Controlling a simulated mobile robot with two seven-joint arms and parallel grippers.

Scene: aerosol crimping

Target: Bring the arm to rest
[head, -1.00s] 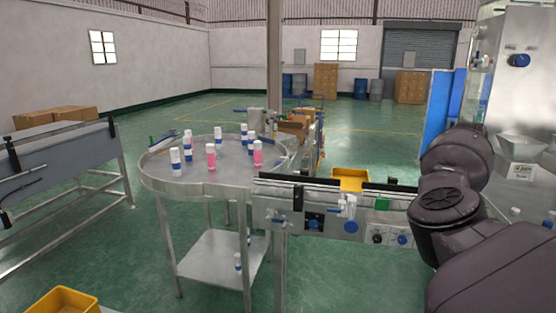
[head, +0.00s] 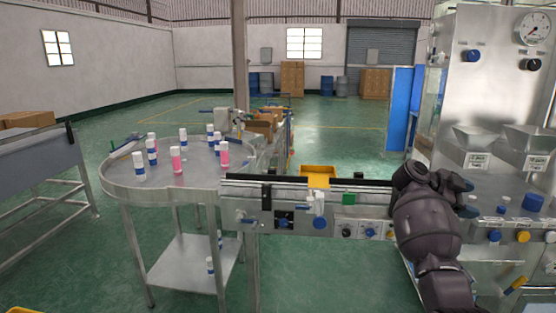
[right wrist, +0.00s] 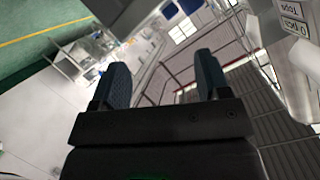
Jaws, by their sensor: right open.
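My right arm (head: 425,225) stands at the right of the head view, in front of the metal machine. My right gripper shows in the right wrist view (right wrist: 160,78), with its two dark fingers apart and nothing between them. In the head view the gripper is mostly hidden by the arm's own links. My left arm and gripper are not in view.
A round steel table (head: 112,178) holds several white, blue and pink bottles. A conveyor (head: 240,197) runs from it towards the machine (head: 480,90) at right. A yellow bin (head: 318,170) stands behind the conveyor. Hoppers (head: 475,138) and knobs are close to the arm.

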